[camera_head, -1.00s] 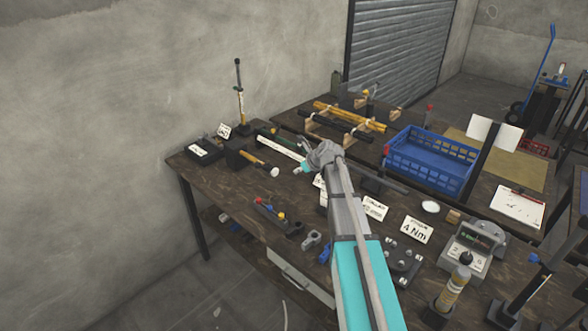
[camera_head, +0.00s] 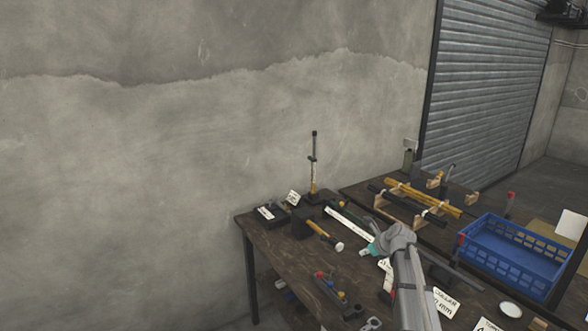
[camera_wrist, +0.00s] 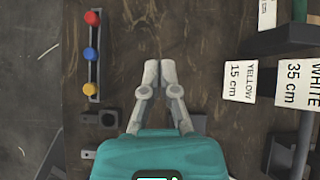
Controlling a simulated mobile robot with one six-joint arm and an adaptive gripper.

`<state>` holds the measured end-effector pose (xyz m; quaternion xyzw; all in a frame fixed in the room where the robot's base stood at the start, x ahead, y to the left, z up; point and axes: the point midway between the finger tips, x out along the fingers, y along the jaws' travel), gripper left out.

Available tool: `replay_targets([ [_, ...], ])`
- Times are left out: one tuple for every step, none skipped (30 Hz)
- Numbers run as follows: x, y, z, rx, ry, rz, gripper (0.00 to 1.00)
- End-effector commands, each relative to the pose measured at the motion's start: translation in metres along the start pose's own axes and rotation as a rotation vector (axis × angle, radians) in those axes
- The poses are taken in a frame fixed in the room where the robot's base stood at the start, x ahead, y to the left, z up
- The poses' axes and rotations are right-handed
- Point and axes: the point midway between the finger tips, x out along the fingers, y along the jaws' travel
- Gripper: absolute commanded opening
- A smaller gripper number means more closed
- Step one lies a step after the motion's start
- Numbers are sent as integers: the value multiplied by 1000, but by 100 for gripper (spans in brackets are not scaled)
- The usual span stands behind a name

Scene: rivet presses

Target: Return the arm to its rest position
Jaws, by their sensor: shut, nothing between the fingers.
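My arm reaches from the bottom of the head view over the wooden workbench (camera_head: 285,256). In the wrist view my gripper (camera_wrist: 160,64) points down at the bench, its two grey fingertips together and nothing between them. A dark rack (camera_wrist: 92,60) with red, blue and yellow knobs lies left of the fingers. A white card reading "YELLOW 15 cm" (camera_wrist: 240,82) stands to their right, with a "WHITE 35 cm" card (camera_wrist: 300,85) beyond it.
A blue crate (camera_head: 514,262) stands at the right. Yellow and black bars (camera_head: 425,198) rest on wooden holders behind. A hammer (camera_head: 324,236) and an upright rod on a stand (camera_head: 313,165) are at the back left. Bare bench shows under my gripper.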

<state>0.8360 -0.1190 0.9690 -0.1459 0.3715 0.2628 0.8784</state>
Motion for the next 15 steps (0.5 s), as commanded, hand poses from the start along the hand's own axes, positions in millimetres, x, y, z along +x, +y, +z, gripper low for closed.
replay_targets([
  [-1,9,-3,-46,12,7,0],
  [-2,14,-4,-78,20,12,0],
  [-2,21,-7,-128,33,20,0],
  [-2,27,-9,-169,44,27,0],
  [-3,33,-11,-212,54,34,0],
  [-4,41,-14,-273,69,45,0],
  [-4,48,-16,-322,81,55,0],
  [-5,54,-19,-371,92,65,0],
  [-6,63,-23,-439,108,79,0],
  [-7,69,-25,-489,119,91,0],
  [-8,76,-28,-540,130,102,0],
  [-9,84,-32,-608,144,119,0],
  [-10,90,-35,-657,155,132,0],
  [-11,97,-37,-709,165,145,0],
  [-13,105,-41,-775,177,165,0],
])
